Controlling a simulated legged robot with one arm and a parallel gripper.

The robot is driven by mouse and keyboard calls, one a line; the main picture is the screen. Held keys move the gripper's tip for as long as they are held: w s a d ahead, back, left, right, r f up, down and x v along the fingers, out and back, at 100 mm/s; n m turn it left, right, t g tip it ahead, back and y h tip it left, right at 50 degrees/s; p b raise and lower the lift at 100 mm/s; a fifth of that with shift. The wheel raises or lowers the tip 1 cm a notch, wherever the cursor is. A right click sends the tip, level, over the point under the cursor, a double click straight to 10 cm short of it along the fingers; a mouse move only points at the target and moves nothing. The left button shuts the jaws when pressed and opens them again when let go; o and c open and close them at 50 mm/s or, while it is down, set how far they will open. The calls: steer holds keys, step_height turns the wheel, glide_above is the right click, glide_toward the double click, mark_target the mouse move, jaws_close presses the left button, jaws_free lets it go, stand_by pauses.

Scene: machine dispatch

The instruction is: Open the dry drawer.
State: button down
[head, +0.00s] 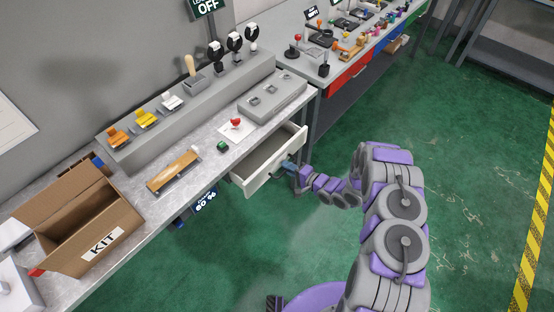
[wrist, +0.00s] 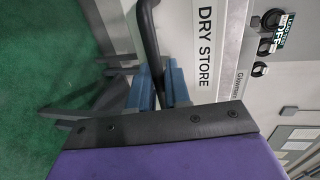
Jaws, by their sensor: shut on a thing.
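The dry drawer (head: 256,180) is a pale drawer under the grey bench, standing pulled out with its empty-looking inside showing in the head view. Its front, lettered DRY STORE, fills the upper middle of the wrist view (wrist: 205,55). A dark bar handle (wrist: 148,38) runs down from the top edge there. My gripper (head: 289,167) is at the drawer front in the head view. In the wrist view its blue fingers (wrist: 162,88) are shut on the handle. The fingers partly hide the grasped part of the handle.
The bench (head: 216,164) carries an open KIT box (head: 88,230), a wooden-topped tool (head: 174,170), a red knob (head: 236,122) and a grey block (head: 272,98). A second bench with red and blue fronts (head: 349,77) stands behind. Green floor (head: 470,150) is clear at right.

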steer(key=s+f+v, duration=0.1)
steer(key=f+v, duration=0.1)
steer(key=v, duration=1)
steer(key=shift+f+b, duration=0.45)
steer(key=shift+f, duration=0.1)
steer(key=shift+s+d, duration=0.1)
steer(key=shift+d, duration=0.05)
steer(key=c, duration=1.4)
jaws_free()
steer(key=shift+o, duration=0.3)
steer(key=shift+w, duration=0.2)
steer(key=shift+r, duration=0.1)
steer(key=p+v, duration=0.1)
steer(key=v, duration=1.6)
steer(key=shift+d, duration=0.15)
